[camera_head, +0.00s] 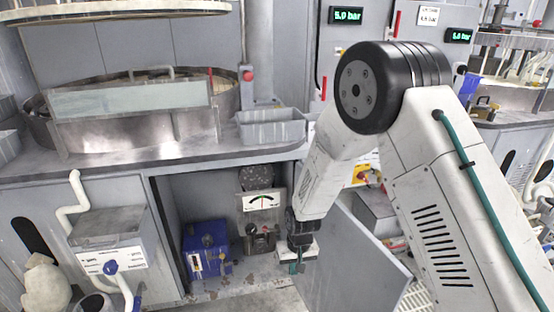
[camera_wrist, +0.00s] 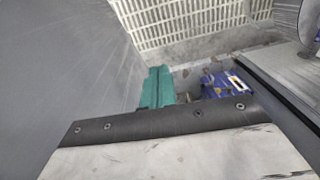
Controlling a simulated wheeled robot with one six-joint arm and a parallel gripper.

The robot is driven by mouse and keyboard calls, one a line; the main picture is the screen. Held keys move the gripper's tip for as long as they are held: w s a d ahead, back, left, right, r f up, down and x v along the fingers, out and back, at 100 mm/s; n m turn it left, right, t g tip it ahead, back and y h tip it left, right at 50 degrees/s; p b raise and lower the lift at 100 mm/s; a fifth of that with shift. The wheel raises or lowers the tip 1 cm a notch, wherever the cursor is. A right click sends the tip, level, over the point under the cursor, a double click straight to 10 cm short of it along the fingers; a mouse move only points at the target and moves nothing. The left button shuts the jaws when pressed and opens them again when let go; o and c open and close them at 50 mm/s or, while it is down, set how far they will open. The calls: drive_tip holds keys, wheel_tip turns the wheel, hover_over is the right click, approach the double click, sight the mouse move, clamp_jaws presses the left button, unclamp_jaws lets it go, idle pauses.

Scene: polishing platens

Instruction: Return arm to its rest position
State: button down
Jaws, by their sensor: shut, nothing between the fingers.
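My arm comes down from the right in the head view, bent at a black joint. My gripper (camera_head: 297,267) hangs low in front of the open cabinet, beside the inner side of its grey door (camera_head: 352,262). In the wrist view the green fingers of my gripper (camera_wrist: 158,86) are together, with nothing between them. The door fills the left of the wrist view (camera_wrist: 60,75), close to the fingers; whether they touch it I cannot tell.
Above is the grey worktop (camera_head: 190,160) with a grey tray (camera_head: 271,127) and a round steel basin (camera_head: 135,131). A white floor grating (camera_wrist: 190,25) shows in the wrist view.

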drive_tip(key=s+d+r, duration=0.7)
drive_tip(key=s+r, duration=0.3)
drive_tip(key=r, duration=0.2)
drive_tip(key=s+d+r+m, duration=0.1)
drive_tip(key=s+d+r, duration=0.6)
drive_tip(key=s+r, duration=0.3)
drive_tip(key=s+d+r+m+t, duration=0.1)
drive_tip(key=s+d+r, duration=0.6)
drive_tip(key=r, duration=0.9)
drive_tip(key=s, duration=0.3)
drive_tip(key=shift+s+r+h, duration=0.15)
drive_tip(key=shift+h, duration=0.25)
drive_tip(key=shift+d, duration=0.25)
